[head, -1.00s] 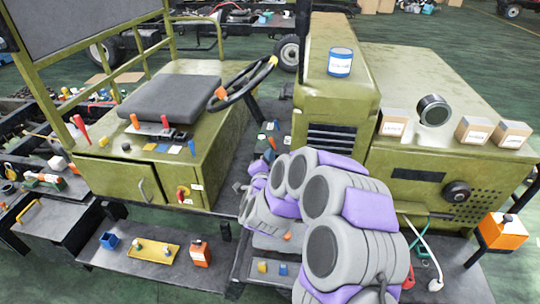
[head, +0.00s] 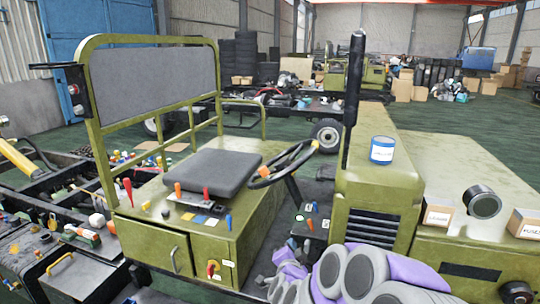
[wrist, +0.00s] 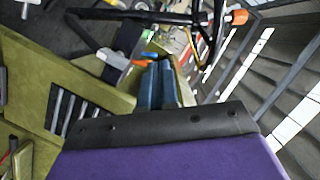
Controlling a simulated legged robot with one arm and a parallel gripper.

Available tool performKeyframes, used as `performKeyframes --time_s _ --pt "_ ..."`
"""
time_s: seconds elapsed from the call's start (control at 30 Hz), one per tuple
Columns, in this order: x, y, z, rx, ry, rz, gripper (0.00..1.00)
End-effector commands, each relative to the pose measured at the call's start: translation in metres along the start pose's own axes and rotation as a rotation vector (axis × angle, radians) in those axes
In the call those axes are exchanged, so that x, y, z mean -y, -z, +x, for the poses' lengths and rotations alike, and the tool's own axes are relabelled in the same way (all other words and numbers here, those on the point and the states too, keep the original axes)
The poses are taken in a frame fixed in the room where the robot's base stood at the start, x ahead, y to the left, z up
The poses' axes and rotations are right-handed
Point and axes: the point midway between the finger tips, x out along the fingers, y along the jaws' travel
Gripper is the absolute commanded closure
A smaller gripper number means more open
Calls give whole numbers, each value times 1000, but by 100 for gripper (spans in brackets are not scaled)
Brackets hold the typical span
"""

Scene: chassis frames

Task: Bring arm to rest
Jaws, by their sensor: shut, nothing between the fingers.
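My arm (head: 362,275), grey and purple, shows folded at the bottom right of the head view, in front of the green vehicle. The head view does not clearly show its end. In the wrist view my gripper (wrist: 157,85) shows as two narrow blue-grey fingers lying together beyond a purple body with a black edge. It is shut and holds nothing.
The green vehicle has a seat (head: 211,173), a steering wheel (head: 284,163) and a hood bearing a blue-and-white can (head: 382,150). A black cylinder (head: 482,203) and small boxes (head: 437,215) stand on the right panel. Open green floor lies behind.

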Motion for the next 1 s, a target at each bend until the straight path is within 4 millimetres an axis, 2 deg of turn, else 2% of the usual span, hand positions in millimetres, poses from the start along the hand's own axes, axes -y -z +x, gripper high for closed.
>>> performKeyframes --time_s 0.07,0.2,0.27,0.47,0.7,0.87,1.0 --pt "12 -7 -13 108 3 -36 100" --pt "19 -23 -44 307 -9 -124 100" --pt "19 -27 -60 385 -15 -169 100" --pt "7 -44 -126 645 -65 -340 100" --pt "-35 -39 -222 929 -180 -551 100" --pt "-73 -21 -292 1104 -294 -671 100" --pt "-106 0 -358 1252 -415 -745 100"
